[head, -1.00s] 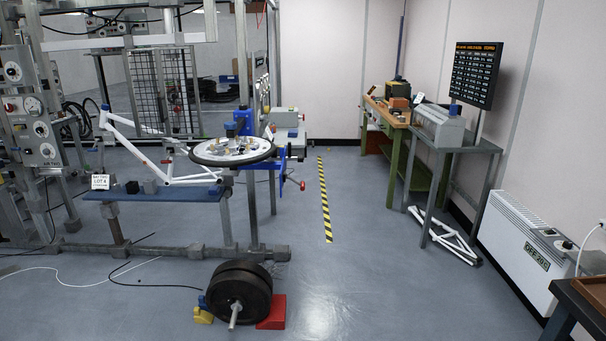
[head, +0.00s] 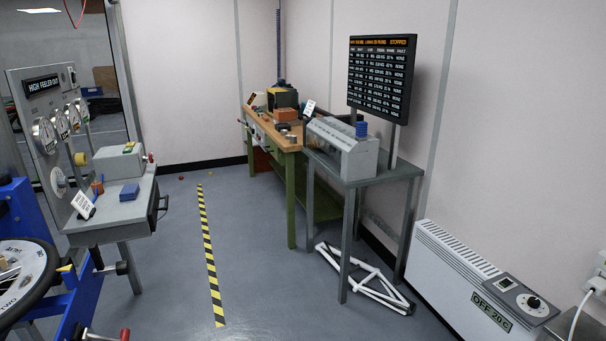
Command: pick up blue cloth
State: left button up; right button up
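No blue cloth shows clearly. A small flat blue item (head: 129,192) lies on the grey console desk (head: 112,216) at the left; I cannot tell whether it is folded cloth or a solid block. A ribbed blue piece (head: 361,129) stands on the grey machine (head: 342,148) on the right-hand table, and it looks rigid. Neither of my grippers is in view.
A wooden workbench (head: 270,127) with green legs stands at the back, beside a grey metal table (head: 383,177). A white frame (head: 365,280) lies under that table. A heater (head: 470,285) lines the right wall. Floor is clear around the striped tape (head: 209,255).

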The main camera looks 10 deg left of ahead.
aim_at(130, 192)
jog(key=i+u, duration=0.25)
jog(key=i, duration=0.2)
jog(key=i+u, duration=0.3)
jog(key=i, duration=0.15)
jog(key=i+l+u, duration=0.25)
jog(key=i, duration=0.2)
jog(key=i+l+u, duration=0.25)
jog(key=i, duration=0.2)
jog(key=i+l+u, duration=0.3)
jog(key=i+j, duration=0.05)
jog(key=i, duration=0.05)
